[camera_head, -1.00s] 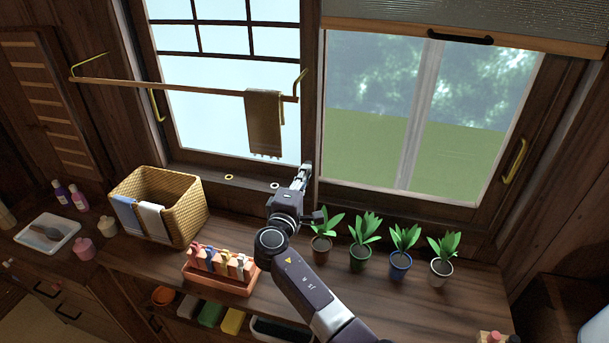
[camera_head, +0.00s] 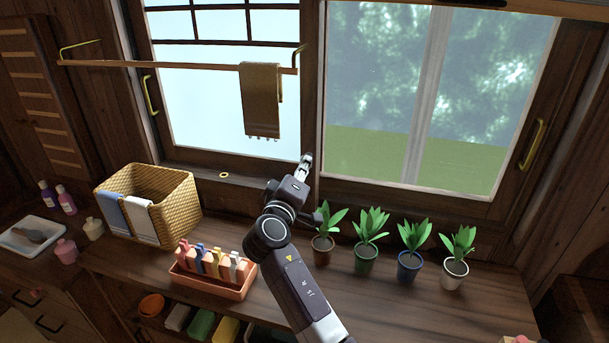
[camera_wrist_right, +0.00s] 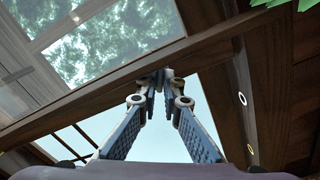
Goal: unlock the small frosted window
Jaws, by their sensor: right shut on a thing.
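The small frosted window (camera_head: 235,110) is the pale, gridded pane behind the towel rail. It meets the larger clear window (camera_head: 480,90) at a dark upright frame. My right gripper (camera_head: 307,158) is at the foot of that upright. In the wrist view, my right gripper (camera_wrist_right: 160,77) has its two fingers drawn together at the frame, closed on a small dark part that looks like the window lock. The fingertips mostly hide that part, so its position cannot be told. My left gripper is not in view.
A brass ring (camera_head: 224,175) lies on the sill; two rings show in the wrist view. A rail (camera_head: 170,65) with a brown towel (camera_head: 260,100) crosses the frosted window. A wicker basket (camera_head: 180,195), a peg tray (camera_head: 212,284) and several potted plants (camera_head: 364,259) stand on the counter.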

